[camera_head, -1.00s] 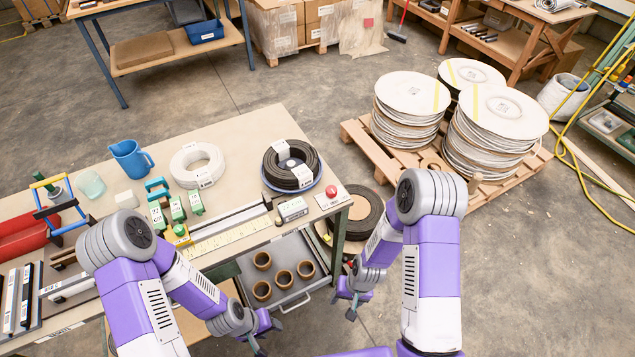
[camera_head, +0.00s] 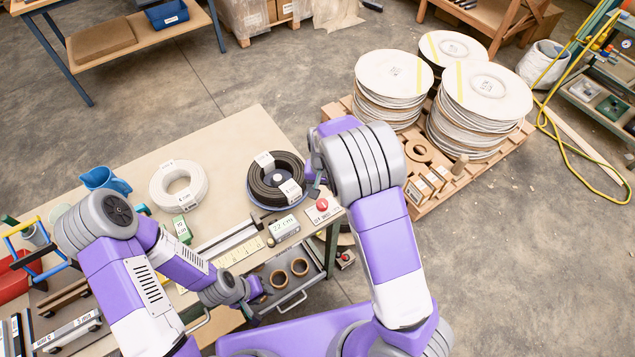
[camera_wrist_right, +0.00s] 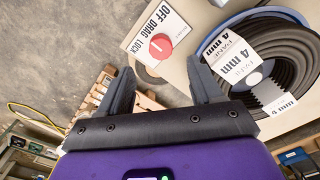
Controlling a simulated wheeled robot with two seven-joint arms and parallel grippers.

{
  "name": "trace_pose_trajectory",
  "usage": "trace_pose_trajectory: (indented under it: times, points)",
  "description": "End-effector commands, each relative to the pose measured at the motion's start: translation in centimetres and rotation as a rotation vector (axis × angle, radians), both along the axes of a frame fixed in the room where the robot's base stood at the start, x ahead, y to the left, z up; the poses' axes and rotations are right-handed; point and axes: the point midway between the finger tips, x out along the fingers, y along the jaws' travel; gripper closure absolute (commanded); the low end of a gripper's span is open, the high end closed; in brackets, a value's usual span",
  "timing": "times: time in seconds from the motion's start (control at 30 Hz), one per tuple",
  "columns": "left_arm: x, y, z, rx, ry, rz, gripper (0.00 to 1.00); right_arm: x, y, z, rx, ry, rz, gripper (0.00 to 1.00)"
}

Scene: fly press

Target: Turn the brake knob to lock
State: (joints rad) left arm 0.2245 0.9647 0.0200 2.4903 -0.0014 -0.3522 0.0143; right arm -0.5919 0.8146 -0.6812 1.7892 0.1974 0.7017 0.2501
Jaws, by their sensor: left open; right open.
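The brake knob (camera_head: 322,204) is a small red dial on a white label plate at the right end of the bench. In the right wrist view the knob (camera_wrist_right: 159,46) sits on a plate (camera_wrist_right: 158,22) marked OFF, DRAG and LOCK. Its exact setting is too small to tell. My right gripper (camera_head: 313,188) is by the plate in the head view, partly hidden by its own arm. In the right wrist view the right gripper (camera_wrist_right: 162,78) is open and empty, with the knob beyond its fingertips. My left gripper (camera_head: 256,291) is open, low by the bench's front edge.
A black cable coil (camera_head: 276,180) lies on a blue-rimmed disc beside the knob plate. A white coil (camera_head: 178,186) lies farther left. A drawer (camera_head: 292,292) with brown rings is open below. A pallet of reels stands behind.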

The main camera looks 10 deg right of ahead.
Motion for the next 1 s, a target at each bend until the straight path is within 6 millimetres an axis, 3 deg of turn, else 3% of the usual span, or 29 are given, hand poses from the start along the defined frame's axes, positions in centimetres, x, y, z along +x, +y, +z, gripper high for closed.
trace_pose_trajectory:
  times: [0.5, 0.9, 1.0]
  points:
    - [0.0, 0.0, -1.4, 0.000, 0.001, 0.001, 0.57, 0.0, 0.0, -6.8, -0.001, 0.001, 0.000, 0.35]
    - [0.0, 0.0, -1.5, 0.000, 0.000, 0.000, 0.57, 0.0, 0.0, -7.6, 0.000, 0.000, 0.002, 0.35]
    - [0.0, 0.0, -1.5, 0.000, 0.000, 0.000, 0.57, 0.0, 0.0, -7.6, 0.000, 0.000, 0.002, 0.49]
